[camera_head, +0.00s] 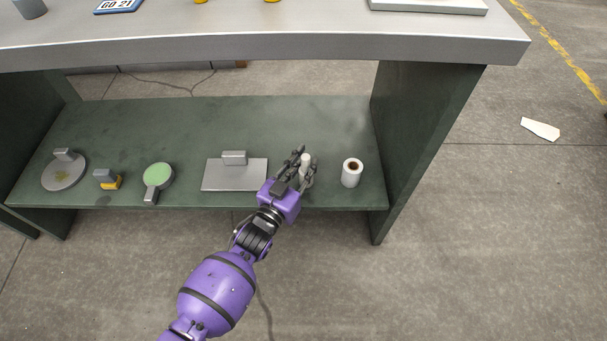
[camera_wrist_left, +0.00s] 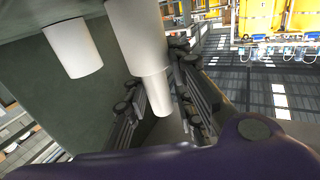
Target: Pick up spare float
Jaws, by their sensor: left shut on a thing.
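The spare float, a pale white-grey cylinder (camera_head: 305,160), stands on the green lower shelf (camera_head: 330,120) of the bench, toward its right end. My left gripper (camera_head: 302,172) reaches in from the front, with its fingers on both sides of the float and shut on it. In the left wrist view the float (camera_wrist_left: 150,60) shows large between the two dark fingers (camera_wrist_left: 160,100). Whether its base touches the shelf cannot be told. My right gripper is in neither view.
A white roll (camera_head: 352,173) stands close to the right of the float. A grey plate with a block (camera_head: 234,175) lies to the left, then a green round-headed item (camera_head: 158,177), a yellow-grey block (camera_head: 107,179) and a round disc (camera_head: 63,172). The bench top (camera_head: 250,45) overhangs the shelf.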

